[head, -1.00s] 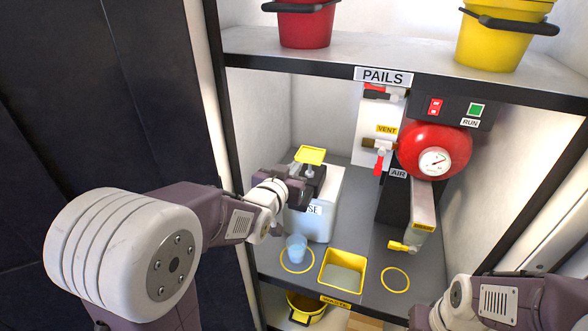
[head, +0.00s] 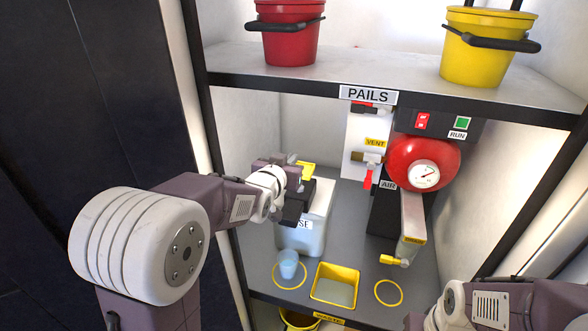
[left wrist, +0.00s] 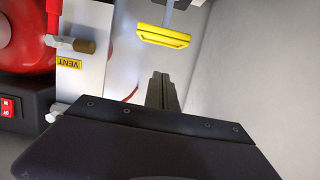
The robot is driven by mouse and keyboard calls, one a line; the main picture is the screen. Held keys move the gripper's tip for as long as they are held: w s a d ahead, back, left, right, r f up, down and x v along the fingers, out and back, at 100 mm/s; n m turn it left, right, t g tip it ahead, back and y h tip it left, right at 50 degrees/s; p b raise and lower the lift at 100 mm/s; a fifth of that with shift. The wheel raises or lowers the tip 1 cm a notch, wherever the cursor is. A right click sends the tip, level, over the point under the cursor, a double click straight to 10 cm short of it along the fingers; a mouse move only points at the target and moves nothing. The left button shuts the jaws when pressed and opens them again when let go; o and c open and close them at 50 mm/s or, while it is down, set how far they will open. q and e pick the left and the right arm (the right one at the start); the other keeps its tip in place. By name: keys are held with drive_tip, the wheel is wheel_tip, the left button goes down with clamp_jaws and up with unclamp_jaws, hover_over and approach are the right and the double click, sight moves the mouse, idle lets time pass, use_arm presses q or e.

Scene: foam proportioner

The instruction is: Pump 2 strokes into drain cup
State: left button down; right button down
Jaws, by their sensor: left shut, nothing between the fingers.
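The yellow pump paddle (head: 308,170) sits above the white jug (head: 306,236), whose label ends in "SE". The paddle also shows in the left wrist view (left wrist: 163,37), beyond the fingers and apart from them in that picture. My left gripper (head: 298,183) is beside the pump top and partly covers it in the head view. Its fingers show in the left wrist view (left wrist: 162,92), shut and empty. A translucent bluish cup (head: 289,262) stands in a yellow ring in front of the jug. My right forearm enters at the lower right; its gripper is out of view.
A yellow-rimmed waste basin (head: 335,286) is right of the cup, with an empty yellow ring (head: 389,292) beyond. The red tank (head: 422,162) and vent valve (head: 370,158) stand behind on the right. The pail shelf (head: 368,97) hangs overhead.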

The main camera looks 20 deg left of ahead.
use_arm(q)
drive_tip(key=x, duration=0.3)
drive_tip(key=shift+f, duration=0.4)
wheel_tip(320, 180, down, 2)
drive_tip(key=shift+f+b, duration=0.25)
drive_tip(key=shift+b, duration=0.05)
drive_tip(key=shift+f, duration=0.35)
wheel_tip(320, 180, down, 5)
drive_tip(key=b, duration=0.5)
drive_tip(key=shift+s+f+b, duration=0.1)
drive_tip(key=shift+f+b, duration=0.15)
drive_tip(key=shift+b, duration=0.05)
drive_tip(key=shift+r+p, duration=0.15)
drive_tip(key=shift+p, duration=0.15)
